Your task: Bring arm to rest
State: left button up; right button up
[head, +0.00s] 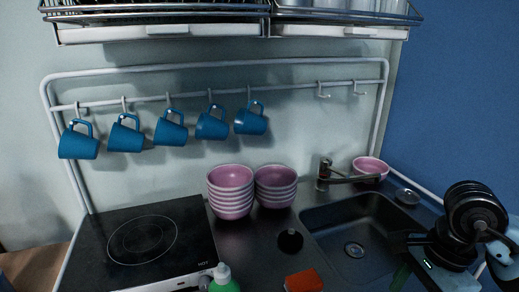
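My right arm (475,215) shows at the lower right edge, with black joints and pale grey-blue parts, over the right side of the sink. No held object can be made out there. My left arm and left gripper are not in view.
Several blue mugs (170,128) hang from a rail (230,91). Two stacks of pink bowls (230,190) stand between the black hob (140,240) and sink (355,225). A green bottle (223,280) and orange sponge (303,281) are in front.

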jog(key=s+a+f+m+g+y, duration=0.1)
jog(key=s+a+f+m+y, duration=0.1)
jog(key=a+m+y, duration=0.35)
jog(key=s+a+f+m+y, duration=0.3)
jog(key=a+m+y, duration=0.15)
jog(key=y, duration=0.25)
jog(key=w+d+f+m+t+h, duration=0.1)
jog(key=d+f+m+t, duration=0.4)
jog(key=m, duration=0.6)
jog(key=w+d+f+m+t+h, duration=0.25)
jog(key=f+m+t, duration=0.35)
jog(key=m+t, duration=0.3)
jog(key=s+d+f+m+g+h, duration=0.6)
jog(key=s+d+f+m+h, duration=0.4)
jog(key=s+d+f+m, duration=0.55)
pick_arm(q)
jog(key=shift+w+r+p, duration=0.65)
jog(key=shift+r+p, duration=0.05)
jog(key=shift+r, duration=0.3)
pick_arm(e)
jog(key=s+a+f+m+t, duration=0.1)
jog(key=a+m, duration=0.3)
jog(key=a, duration=0.5)
jog(key=s+a+f+m+t, duration=0.1)
jog(key=a+m, duration=0.2)
jog(key=a, duration=0.7)
jog(key=shift+s+m+t+y, duration=0.15)
jog(key=shift+m+t+y, duration=0.15)
jog(key=shift+m+y, duration=0.1)
